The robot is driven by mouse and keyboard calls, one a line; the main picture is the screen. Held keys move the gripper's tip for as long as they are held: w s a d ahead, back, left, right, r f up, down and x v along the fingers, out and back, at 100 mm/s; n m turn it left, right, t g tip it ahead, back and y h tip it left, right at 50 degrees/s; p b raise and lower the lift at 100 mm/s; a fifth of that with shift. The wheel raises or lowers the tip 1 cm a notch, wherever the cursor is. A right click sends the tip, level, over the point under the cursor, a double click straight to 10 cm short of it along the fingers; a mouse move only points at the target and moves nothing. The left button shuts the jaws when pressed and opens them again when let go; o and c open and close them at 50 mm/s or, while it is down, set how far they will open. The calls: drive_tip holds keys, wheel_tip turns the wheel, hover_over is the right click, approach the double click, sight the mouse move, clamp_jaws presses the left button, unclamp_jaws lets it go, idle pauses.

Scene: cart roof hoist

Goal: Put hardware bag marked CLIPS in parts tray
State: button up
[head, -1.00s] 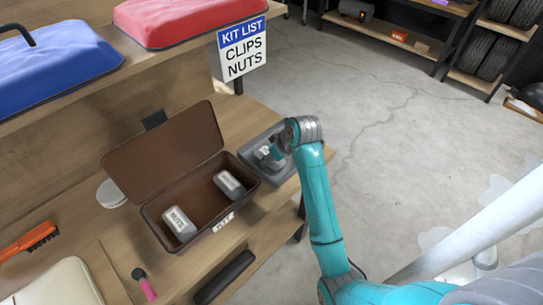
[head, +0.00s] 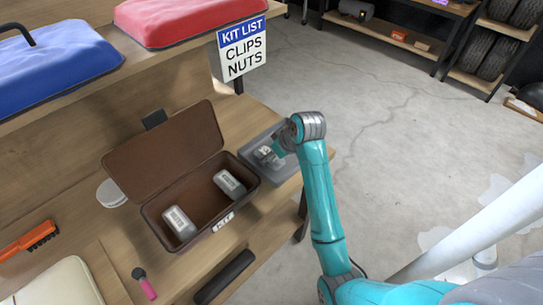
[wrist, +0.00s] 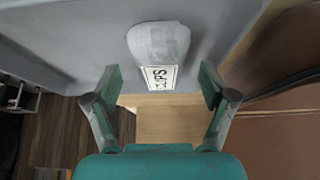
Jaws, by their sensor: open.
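The pale grey bag marked CLIPS (wrist: 160,50) lies on the grey parts tray (wrist: 62,32) in the wrist view, its white label toward my gripper. In the head view the bag (head: 266,153) shows small in the tray (head: 285,170), partly beside my gripper (head: 275,149). In the wrist view my gripper (wrist: 160,85) is open, its two fingers wide apart just short of the bag. Neither finger visibly touches it.
The open brown KIT box (head: 152,215) stands left of the tray, its lid tilted back. It holds two grey bags (head: 179,222) (head: 229,184) with labels too small to read surely. A KIT LIST sign (head: 243,47) reads CLIPS, NUTS.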

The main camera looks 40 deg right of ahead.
drive_tip(key=v, duration=0.5)
drive_tip(key=shift+s+r, duration=0.15)
drive_tip(key=shift+r, duration=0.15)
